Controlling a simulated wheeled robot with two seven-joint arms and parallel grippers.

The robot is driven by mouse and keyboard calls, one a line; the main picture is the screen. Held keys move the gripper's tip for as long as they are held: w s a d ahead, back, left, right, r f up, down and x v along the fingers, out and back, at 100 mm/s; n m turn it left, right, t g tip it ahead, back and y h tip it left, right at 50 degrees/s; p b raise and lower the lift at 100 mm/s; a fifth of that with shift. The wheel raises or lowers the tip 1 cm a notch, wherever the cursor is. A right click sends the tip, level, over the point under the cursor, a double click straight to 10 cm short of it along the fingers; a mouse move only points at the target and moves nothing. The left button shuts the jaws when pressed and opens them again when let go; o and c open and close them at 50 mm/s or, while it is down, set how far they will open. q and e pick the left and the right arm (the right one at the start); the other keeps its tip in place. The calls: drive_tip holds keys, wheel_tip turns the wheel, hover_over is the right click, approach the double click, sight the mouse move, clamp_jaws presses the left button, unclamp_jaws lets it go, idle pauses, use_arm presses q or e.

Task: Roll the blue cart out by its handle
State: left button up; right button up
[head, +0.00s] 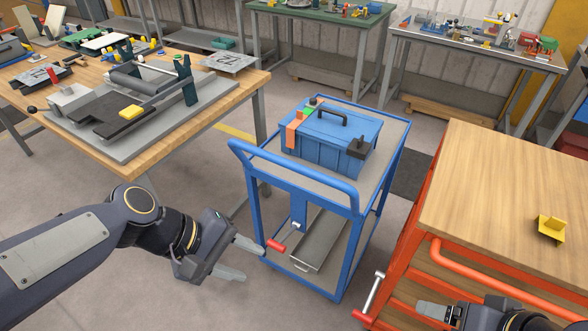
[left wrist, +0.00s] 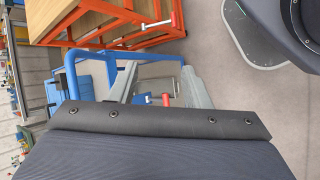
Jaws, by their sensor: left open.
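The blue cart (head: 352,235) stands in the middle of the head view, between the wooden workbench and an orange cart. Its blue tubular handle (head: 300,173) runs along the near top side; blue cart tubing also shows in the left wrist view (left wrist: 72,75). A red-gripped lever (head: 275,245) sits low at its near side, and the red grip shows in the left wrist view (left wrist: 166,99). My left gripper (head: 251,261) is open and empty, below the handle and close to the red grip; contact is unclear. My right gripper (head: 432,311) is partly cut off at the bottom right.
A blue toolbox (head: 332,140) rests on the blue cart's top. The orange cart (head: 405,265) stands close on its right, with a red-gripped lever (head: 362,316). The wooden workbench (head: 228,98) is at left. Grey floor (head: 195,165) is open between bench and blue cart.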

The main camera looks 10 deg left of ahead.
use_arm(q)
drive_tip(key=w+d+n+h, duration=0.3)
drive_tip(key=w+n+h, duration=0.1)
drive_tip(key=w+n, duration=0.25)
drive_tip(key=n+t+h+p, duration=0.2)
drive_tip(key=n+t, duration=1)
drive_tip(key=n, duration=1.6)
approach(287, 164)
drive_tip(key=w+d, duration=0.1)
drive_tip(key=w, duration=0.2)
drive_tip(key=x, duration=0.8)
drive_tip(key=shift+s+d+f+p, duration=0.15)
drive_tip(key=shift+s+f+p, duration=0.05)
drive_tip(key=shift+f+p, duration=0.1)
clamp_jaws()
